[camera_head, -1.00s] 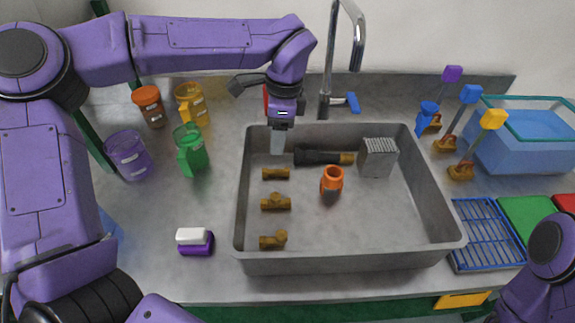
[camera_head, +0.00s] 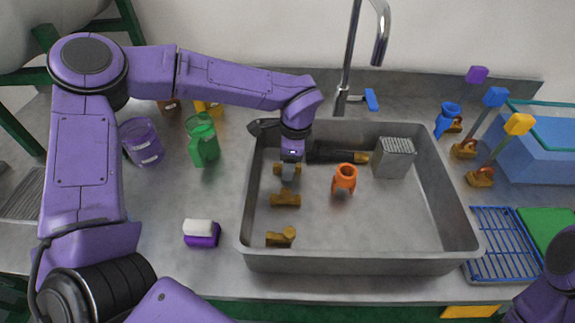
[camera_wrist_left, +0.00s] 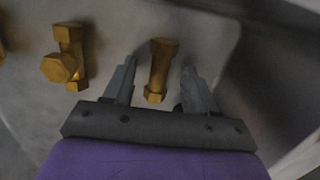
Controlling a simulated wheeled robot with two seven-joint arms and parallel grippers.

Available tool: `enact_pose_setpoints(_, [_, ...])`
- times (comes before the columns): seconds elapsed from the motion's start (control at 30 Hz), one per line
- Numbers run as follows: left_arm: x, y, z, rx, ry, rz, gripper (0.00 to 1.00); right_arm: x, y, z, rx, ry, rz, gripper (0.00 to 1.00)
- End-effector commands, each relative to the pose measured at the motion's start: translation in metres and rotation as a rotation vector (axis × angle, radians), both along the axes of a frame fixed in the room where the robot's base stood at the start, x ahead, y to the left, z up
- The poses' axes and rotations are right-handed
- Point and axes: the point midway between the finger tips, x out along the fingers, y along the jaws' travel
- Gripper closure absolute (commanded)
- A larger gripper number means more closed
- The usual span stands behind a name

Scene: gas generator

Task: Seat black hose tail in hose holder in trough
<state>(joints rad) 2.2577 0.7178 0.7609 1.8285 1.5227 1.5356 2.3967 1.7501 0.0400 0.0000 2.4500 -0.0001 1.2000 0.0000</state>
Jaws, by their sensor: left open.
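A black tube-like piece with a brass end (camera_head: 335,155) lies along the back of the grey trough (camera_head: 360,262); it looks like the black hose tail. Its left end is partly hidden by my left gripper. My left gripper (camera_head: 289,174) points down into the trough at its back left. In the left wrist view, its two fingers (camera_wrist_left: 158,88) are open, with a small straight brass fitting (camera_wrist_left: 159,70) between them, not visibly gripped. An orange cup-like piece (camera_head: 345,178) and a grey ribbed block (camera_head: 394,158) stand in the trough; I cannot tell which is the hose holder.
A brass tee (camera_head: 285,199) and brass elbow (camera_head: 281,237) lie along the trough's left side. A tap (camera_head: 345,75) rises behind the trough. The trough's front right floor is clear.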

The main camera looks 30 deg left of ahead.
Motion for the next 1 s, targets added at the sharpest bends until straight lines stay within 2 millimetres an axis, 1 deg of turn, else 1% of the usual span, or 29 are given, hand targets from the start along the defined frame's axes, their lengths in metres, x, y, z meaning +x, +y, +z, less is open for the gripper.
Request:
enact_pose_setpoints(0.17, [0.0, 0.0, 0.0, 0.0, -0.001, 0.0, 0.44, 0.0, 0.0, 0.0, 0.0, 0.0, 0.0, 0.57])
enact_pose_setpoints(0.27, [0.0, 0.0, 0.0, 0.0, -0.001, 0.0, 0.73, 0.0, 0.0, 0.0, 0.0, 0.0, 0.0, 0.57])
enact_pose_setpoints(0.3, [0.0, 0.0, 0.0, 0.0, -0.001, 0.0, 0.86, 0.0, 0.0, 0.0, 0.0, 0.0, 0.0, 0.57])
enact_pose_setpoints(0.33, [0.0, 0.0, 0.0, 0.0, -0.001, 0.0, 0.96, 0.0, 0.0, 0.0, 0.0, 0.0, 0.0, 0.57])
enact_pose_setpoints(0.37, [0.0, 0.0, 0.0, 0.0, -0.001, 0.0, 1.0, 0.0, 0.0, 0.0, 0.0, 0.0, 0.0, 0.57])
enact_pose_setpoints(0.63, [0.0, 0.0, 0.001, 0.0, -0.001, -0.001, 1.0, 0.0, 0.0, 0.0, 0.0, 0.0, 0.0, 0.57])
enact_pose_setpoints(0.73, [0.001, 0.0, 0.006, 0.0, -0.002, 0.0, 1.0, 0.0, 0.0, -0.001, 0.0, 0.0, 0.0, 0.57])
enact_pose_setpoints(0.83, [0.001, 0.0, 0.017, 0.001, -0.004, 0.0, 1.0, 0.0, 0.0, -0.002, 0.0, 0.0, 0.0, 0.57])
enact_pose_setpoints(0.9, [0.001, 0.0, 0.031, 0.0, -0.005, -0.002, 1.0, 0.0, 0.0, -0.003, 0.0, 0.0, 0.0, 0.57])
enact_pose_setpoints(0.97, [-0.008, -0.003, 0.041, -0.002, -0.006, -0.003, 1.0, 0.0, 0.0, -0.006, 0.0, 0.0, 0.0, 0.57])
enact_pose_setpoints(1.0, [-0.015, -0.006, 0.05, -0.001, -0.007, -0.004, 1.0, 0.0, 0.0, -0.009, 0.0, 0.0, 0.0, 0.57])
